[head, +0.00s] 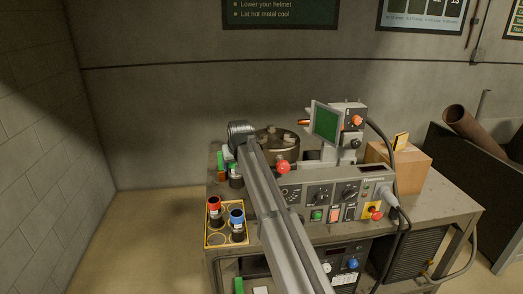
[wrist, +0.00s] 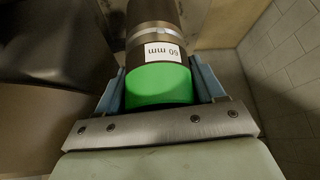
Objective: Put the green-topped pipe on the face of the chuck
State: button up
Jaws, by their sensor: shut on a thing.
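The green-topped pipe (wrist: 160,84) fills the middle of the wrist view, a dark cylinder with a green end, a silver band and a "60 mm" label. My gripper (wrist: 160,80) is shut on it, with a blue finger on each side of the green end. In the head view, my arm crosses the machine and partly hides a small green-topped dark piece (head: 235,170), which looks like this pipe, at the table's left side. The chuck (head: 277,142) is a dark round disc with pale jaws on its upward face, right of the arm's end. The pipe is apart from it.
A yellow-edged tray (head: 207,243) holds a red-topped pipe (head: 214,210) and a blue-topped pipe (head: 237,224). A control panel (head: 335,192) and green screen (head: 326,121) stand beside the chuck. A cardboard box (head: 405,168) is at right.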

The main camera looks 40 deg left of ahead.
jog(key=s+d+r+m, duration=0.2)
jog(key=d+r, duration=1)
jog(key=r, duration=0.2)
jog(key=w+a+r+n, duration=0.2)
jog(key=w+a+r, duration=0.1)
jog(key=w+r, duration=0.4)
jog(key=w+a+r+n, duration=0.25)
jog(key=w+r, duration=0.25)
jog(key=w, duration=0.5)
jog(key=shift+m+g+y, duration=0.25)
jog(key=shift+g+y, duration=0.05)
jog(key=shift+g, duration=0.2)
jog(key=shift+f, duration=4.8)
jog(key=shift+f, duration=0.15)
jog(key=o, duration=1.6)
jog(key=v, duration=1.2)
jog(key=shift+s, duration=0.1)
